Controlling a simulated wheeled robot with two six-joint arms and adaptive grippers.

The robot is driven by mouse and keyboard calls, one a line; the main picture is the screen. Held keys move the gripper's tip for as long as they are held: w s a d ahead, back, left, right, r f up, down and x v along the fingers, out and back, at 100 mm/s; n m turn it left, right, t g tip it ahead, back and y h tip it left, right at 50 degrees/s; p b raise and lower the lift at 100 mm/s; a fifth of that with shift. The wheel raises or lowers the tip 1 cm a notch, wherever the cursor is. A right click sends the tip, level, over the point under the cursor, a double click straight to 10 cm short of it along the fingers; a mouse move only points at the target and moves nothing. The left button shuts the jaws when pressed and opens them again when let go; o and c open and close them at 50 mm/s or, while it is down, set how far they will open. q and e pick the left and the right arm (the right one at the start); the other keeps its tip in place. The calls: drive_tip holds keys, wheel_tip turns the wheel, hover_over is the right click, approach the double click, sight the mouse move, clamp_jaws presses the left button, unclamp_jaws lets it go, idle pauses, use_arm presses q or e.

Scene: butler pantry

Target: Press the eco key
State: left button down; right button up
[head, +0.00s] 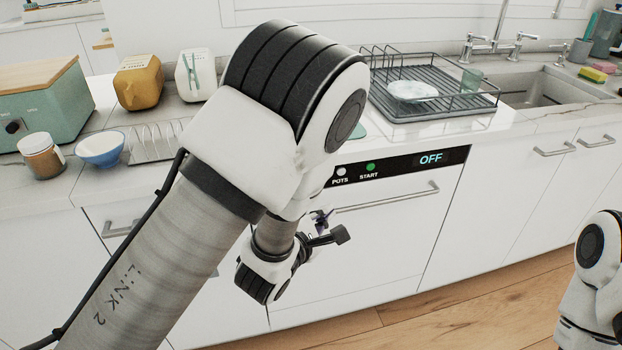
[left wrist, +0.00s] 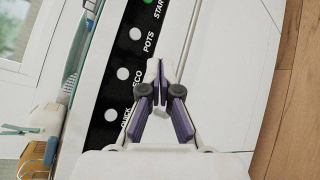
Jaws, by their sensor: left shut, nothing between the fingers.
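The eco key (left wrist: 123,74) is a round white button on a black panel, beside the label ECO in the left wrist view. It lies between the pots key (left wrist: 136,34) and the quick key (left wrist: 111,115). My left gripper (left wrist: 160,82) is shut and empty, its fingertips to the right of the eco key in that view. I see no contact, but the depth gap is hard to judge. In the head view my left arm hides the eco key. The display (head: 431,159) reads OFF. My right gripper is out of view.
The dishwasher front (head: 385,235) is closed, with a bar handle (head: 390,199) below the panel. On the counter above stand a dish rack (head: 430,105), a blue bowl (head: 100,150) and a jar (head: 41,156). Wooden floor (head: 480,315) is clear in front.

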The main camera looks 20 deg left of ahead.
use_arm(q)
drive_tip(key=shift+w+a+b, duration=0.15)
drive_tip(key=shift+w+a, duration=0.65)
drive_tip(key=shift+w, duration=0.4)
drive_tip(key=shift+w+a+b, duration=0.1)
drive_tip(key=shift+w+a, duration=0.7)
drive_tip(key=shift+w, duration=0.45)
drive_tip(key=shift+w+a+b, duration=0.15)
drive_tip(key=shift+w+a, duration=0.65)
drive_tip(key=shift+w, duration=0.4)
drive_tip(key=shift+w+a, duration=0.25)
drive_tip(key=shift+w, duration=0.1)
drive_tip(key=shift+w+a, duration=0.2)
drive_tip(key=shift+w, duration=0.15)
drive_tip(key=shift+s+r+p, duration=0.1)
drive_tip(key=shift+s+p, duration=0.05)
drive_tip(key=shift+p, duration=0.15)
drive_tip(key=shift+s+d, duration=0.45)
drive_tip(key=shift+s, duration=0.1)
